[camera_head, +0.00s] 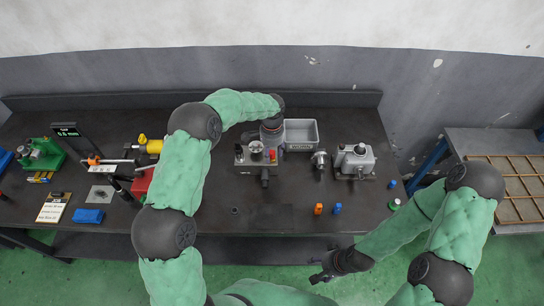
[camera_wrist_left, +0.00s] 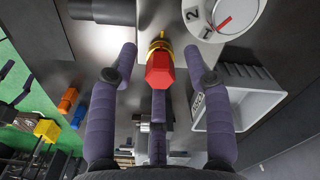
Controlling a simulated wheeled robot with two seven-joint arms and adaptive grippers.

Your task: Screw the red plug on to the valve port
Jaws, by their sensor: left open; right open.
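The red plug (camera_wrist_left: 160,70) is a red hexagonal cap in the left wrist view. A brass-coloured collar (camera_wrist_left: 160,46) shows right behind it, against the grey valve block; I cannot tell how far the plug is seated. In the head view a small red spot (camera_head: 272,155) shows at the right side of the valve block (camera_head: 242,160). My left gripper (camera_wrist_left: 160,60) is open, with its outer fingers on either side of the plug and apart from it. In the head view it hangs over the block's right side (camera_head: 270,143). My right gripper (camera_head: 322,273) is open and empty, in front of the table.
A grey bin (camera_head: 301,134) stands right behind the valve block; it also shows in the left wrist view (camera_wrist_left: 262,105). A grey pump-like unit (camera_head: 355,160) is further right. Orange (camera_head: 318,209) and blue (camera_head: 337,208) pieces stand at the front. The table's front middle is mostly clear.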

